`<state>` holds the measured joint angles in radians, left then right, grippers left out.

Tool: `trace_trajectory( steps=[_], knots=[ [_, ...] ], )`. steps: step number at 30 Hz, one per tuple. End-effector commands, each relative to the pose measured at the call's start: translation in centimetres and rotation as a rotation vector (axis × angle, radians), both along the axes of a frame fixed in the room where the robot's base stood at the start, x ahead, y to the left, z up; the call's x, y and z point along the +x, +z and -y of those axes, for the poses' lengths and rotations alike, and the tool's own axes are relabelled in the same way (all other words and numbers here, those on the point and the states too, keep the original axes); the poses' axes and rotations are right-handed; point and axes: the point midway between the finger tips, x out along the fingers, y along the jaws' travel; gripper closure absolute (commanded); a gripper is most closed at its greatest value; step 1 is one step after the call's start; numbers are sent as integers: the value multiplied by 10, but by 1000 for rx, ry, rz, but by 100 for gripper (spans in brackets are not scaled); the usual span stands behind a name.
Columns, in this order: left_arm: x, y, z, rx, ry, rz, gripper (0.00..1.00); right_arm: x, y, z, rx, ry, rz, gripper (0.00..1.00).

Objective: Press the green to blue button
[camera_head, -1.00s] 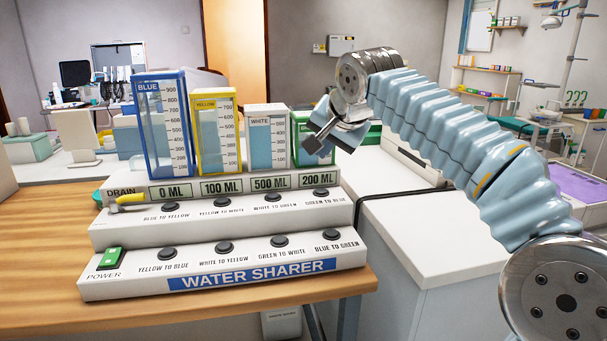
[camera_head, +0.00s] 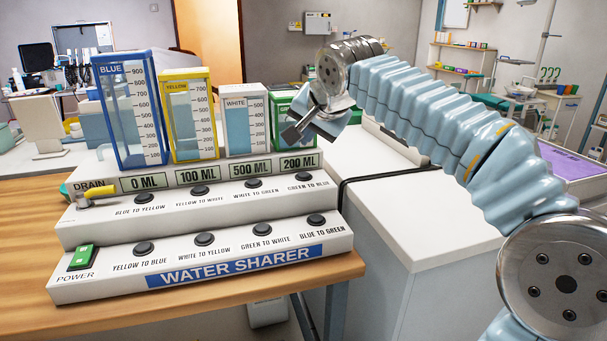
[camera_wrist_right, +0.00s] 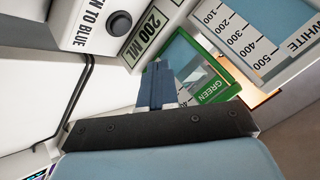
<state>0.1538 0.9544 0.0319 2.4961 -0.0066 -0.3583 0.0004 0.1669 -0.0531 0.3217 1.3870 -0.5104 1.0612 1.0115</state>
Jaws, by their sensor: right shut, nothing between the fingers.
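The green to blue button (camera_head: 303,176) is a black round button at the right end of the upper row on the white water sharer (camera_head: 205,222). In the right wrist view the button (camera_wrist_right: 119,23) shows at the upper left, next to the "200 ML" display. My right gripper (camera_head: 291,134) is shut and empty. In the head view it appears above the button, in front of the green container (camera_head: 281,97). The right wrist view shows its fingers (camera_wrist_right: 160,75) beside the green container (camera_wrist_right: 205,70), apart from the button. My left gripper is not in view.
Blue (camera_head: 128,110), yellow (camera_head: 189,115) and white (camera_head: 244,120) containers stand in a row behind the displays. Several other black buttons are close by. A white cabinet (camera_head: 425,215) stands to the right, with a black cable along its top.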

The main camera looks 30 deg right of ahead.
Motion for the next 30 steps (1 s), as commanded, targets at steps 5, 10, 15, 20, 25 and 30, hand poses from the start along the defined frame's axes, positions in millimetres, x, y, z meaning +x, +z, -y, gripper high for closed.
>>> trace_trajectory(
  steps=[5, 10, 15, 20, 25, 30],
  knots=[
    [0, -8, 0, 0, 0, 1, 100, -1, -30, 0, 0, 1, -1, 100],
    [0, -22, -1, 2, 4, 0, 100, 0, -44, 0, 0, 2, 0, 100],
    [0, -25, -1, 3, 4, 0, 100, 0, -48, 0, 0, 1, 1, 100],
    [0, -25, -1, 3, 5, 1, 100, 0, -48, 0, 0, 2, 0, 100],
    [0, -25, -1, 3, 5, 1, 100, 0, -48, 0, 0, 2, 0, 100],
    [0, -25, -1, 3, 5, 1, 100, 0, -48, 0, 0, 2, 0, 100]
  ],
)
